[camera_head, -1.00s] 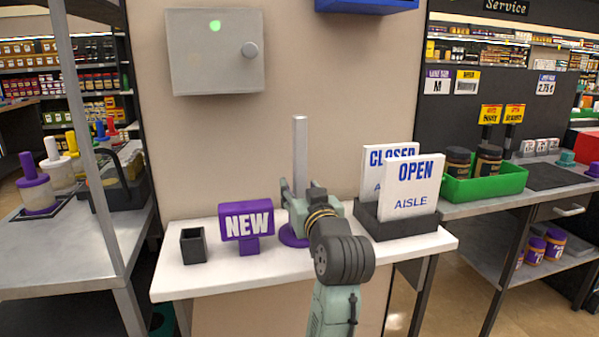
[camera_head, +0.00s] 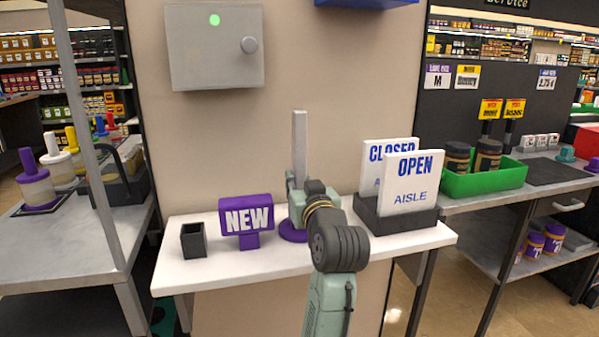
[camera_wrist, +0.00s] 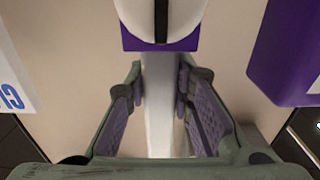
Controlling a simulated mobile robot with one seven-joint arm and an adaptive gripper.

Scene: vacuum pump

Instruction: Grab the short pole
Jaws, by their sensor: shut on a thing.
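The short pole (camera_head: 300,145) is a pale grey upright bar on the white counter (camera_head: 195,270), in front of the beige wall. Its round purple base (camera_head: 293,231) shows beside my gripper. My gripper (camera_head: 297,190) is at the pole's lower part, above the base, and hides that stretch in the head view. In the wrist view the pole (camera_wrist: 158,100) runs between the two fingers of my gripper (camera_wrist: 160,95), which is shut on it. A purple block and a white rounded part show at the top there.
A purple NEW sign (camera_head: 246,216) stands close on the left, with a small dark open box (camera_head: 193,240) beyond it. A dark holder (camera_head: 395,222) with CLOSED and OPEN signs stands close on the right. A grey box (camera_head: 215,48) hangs on the wall above.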

